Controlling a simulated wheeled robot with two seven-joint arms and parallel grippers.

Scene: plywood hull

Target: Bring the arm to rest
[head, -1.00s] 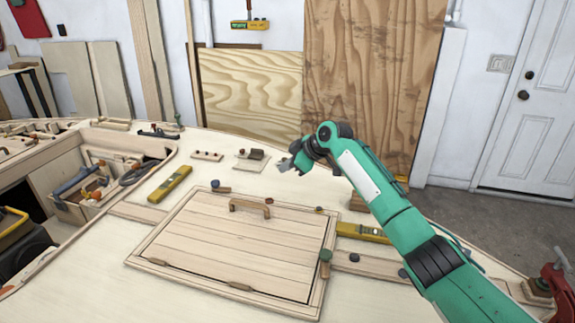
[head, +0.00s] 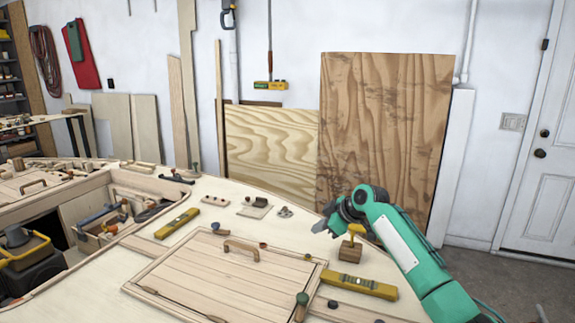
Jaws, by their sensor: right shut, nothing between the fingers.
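My right arm, green with dark joints, comes in from the lower right in the head view. Its gripper (head: 322,226) is shut and empty, in front of the large brown plywood sheet and above the far right edge of the plywood deck (head: 190,216). It points left. A small wooden block with a yellow top (head: 350,249) stands just below the gripper and wrist. I cannot tell whether they touch. My left gripper is not in view.
A hatch panel (head: 215,275) with a wooden handle lies on the deck. Yellow levels lie left (head: 177,223) and right (head: 360,285) of it. An open compartment with tools (head: 98,225) is at left. Plywood sheets (head: 385,140) lean on the wall. A white door (head: 545,160) is at right.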

